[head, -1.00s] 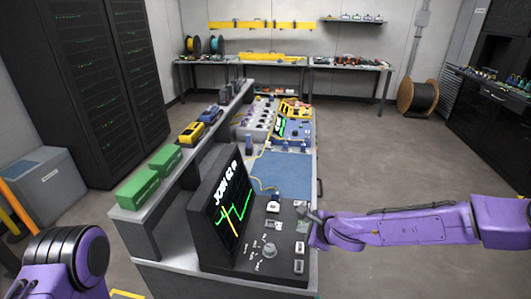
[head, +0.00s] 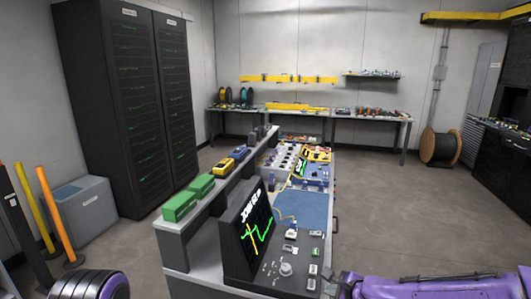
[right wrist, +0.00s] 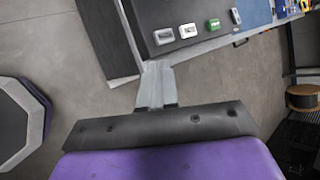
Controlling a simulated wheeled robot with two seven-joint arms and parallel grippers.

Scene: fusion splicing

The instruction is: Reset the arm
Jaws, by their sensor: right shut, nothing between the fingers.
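My right gripper (head: 342,283) is at the bottom of the head view, beside the front right end of the workbench (head: 190,262). In the right wrist view its two grey fingers (right wrist: 157,68) are together with nothing between them. They point toward the bench edge, over the floor, and look apart from the black tester unit. My right arm (head: 430,288) comes in low from the right. Of my left arm only a purple and black part (head: 90,285) shows at the lower left; its gripper is out of view.
The black tester (head: 240,245) with a lit trace screen stands on the bench. Beyond it are a blue mat (head: 302,210) and a yellow device (head: 317,153). Green boxes (head: 180,206) line the shelf. Posts (head: 58,215) stand at left.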

